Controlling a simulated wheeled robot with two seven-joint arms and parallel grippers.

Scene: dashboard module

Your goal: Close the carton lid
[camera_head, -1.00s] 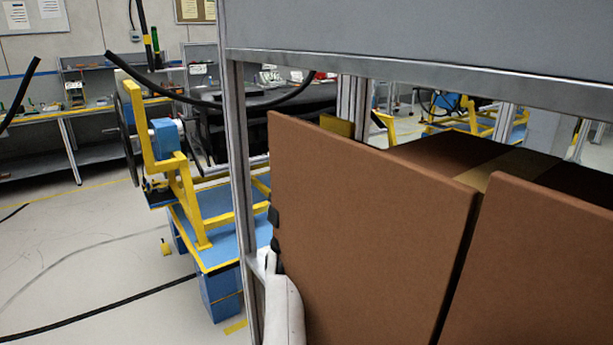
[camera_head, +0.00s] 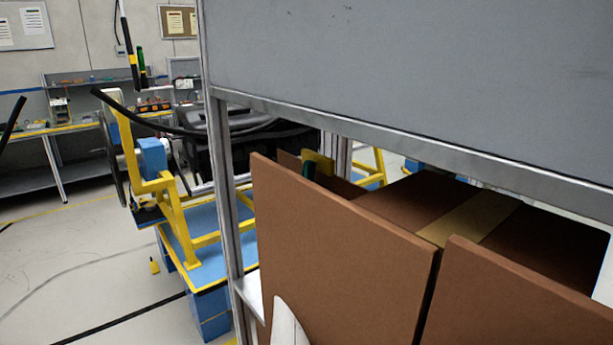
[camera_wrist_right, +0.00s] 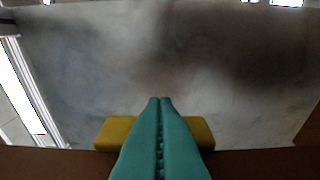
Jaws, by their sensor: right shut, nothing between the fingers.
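The brown carton (camera_head: 345,260) fills the lower right of the head view. Two upright brown panels face me with a narrow dark gap between them. Behind them lies a brown top surface with a tan tape strip (camera_head: 470,218). A raised brown flap with a yellow tape piece (camera_head: 322,162) shows behind the left panel; the yellow piece also shows in the right wrist view (camera_wrist_right: 202,132). My right gripper (camera_head: 308,170) shows only as a small teal tip beside that yellow piece, the rest hidden. In the wrist view its teal fingers (camera_wrist_right: 160,100) are shut and empty, in front of the yellow piece. Contact cannot be told.
A grey panel with a metal edge (camera_head: 400,135) hangs over the carton. A metal post (camera_head: 225,190) stands at its left. A yellow and blue stand (camera_head: 190,230) is further left. Open floor (camera_head: 70,260) lies at the left.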

